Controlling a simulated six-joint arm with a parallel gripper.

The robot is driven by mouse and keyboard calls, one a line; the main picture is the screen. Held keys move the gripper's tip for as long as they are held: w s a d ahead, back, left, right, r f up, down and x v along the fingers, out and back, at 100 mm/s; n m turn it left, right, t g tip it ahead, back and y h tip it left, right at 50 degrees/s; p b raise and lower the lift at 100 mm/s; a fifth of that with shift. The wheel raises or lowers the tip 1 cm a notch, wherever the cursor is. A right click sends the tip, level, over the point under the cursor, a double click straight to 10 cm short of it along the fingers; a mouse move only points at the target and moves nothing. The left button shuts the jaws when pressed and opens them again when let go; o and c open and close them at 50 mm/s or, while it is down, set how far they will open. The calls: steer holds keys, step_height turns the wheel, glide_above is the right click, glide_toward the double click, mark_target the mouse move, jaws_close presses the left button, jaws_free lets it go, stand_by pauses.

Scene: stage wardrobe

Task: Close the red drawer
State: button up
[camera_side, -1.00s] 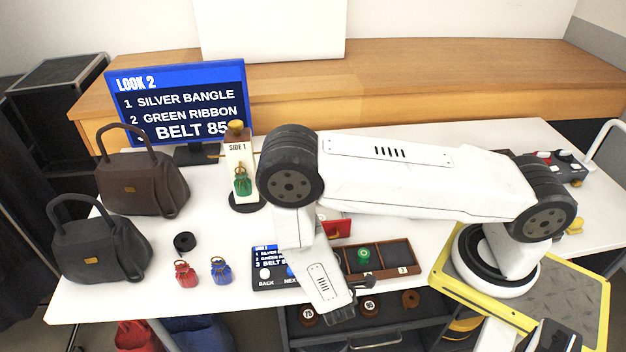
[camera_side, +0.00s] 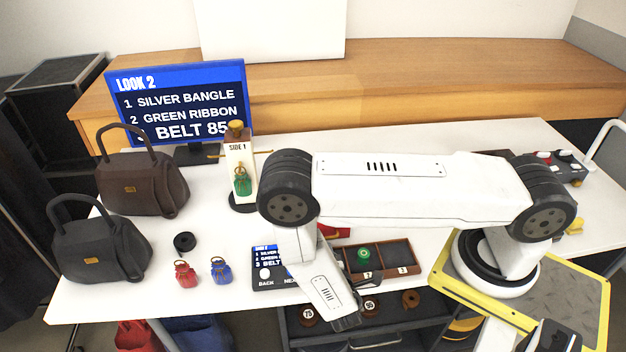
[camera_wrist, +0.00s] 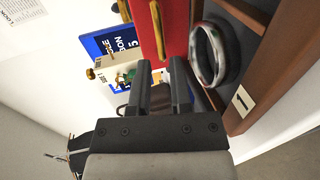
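In the side view a small part of the red drawer (camera_side: 334,231) shows behind my arm, at the back left of the wooden tray; the rest is hidden. In the wrist view the red drawer (camera_wrist: 178,25) fills the upper middle, with gold-coloured metal parts on and beside it. My gripper (camera_wrist: 162,68) has its two dark fingers apart, with a narrow gap and no held thing visible between them. The fingertips are close to the red part's near end; I cannot tell whether they touch it.
The wooden tray (camera_side: 411,249) holds a green roll (camera_side: 364,253). A silver ring (camera_wrist: 217,55) lies beside the red part, near the tray's label 1. A button panel (camera_side: 265,284), red pouch (camera_side: 185,274) and blue pouch (camera_side: 221,271) sit left. A stand (camera_side: 244,205) is behind.

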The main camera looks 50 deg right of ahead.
steer(key=shift+x, duration=3.15)
jaws_close()
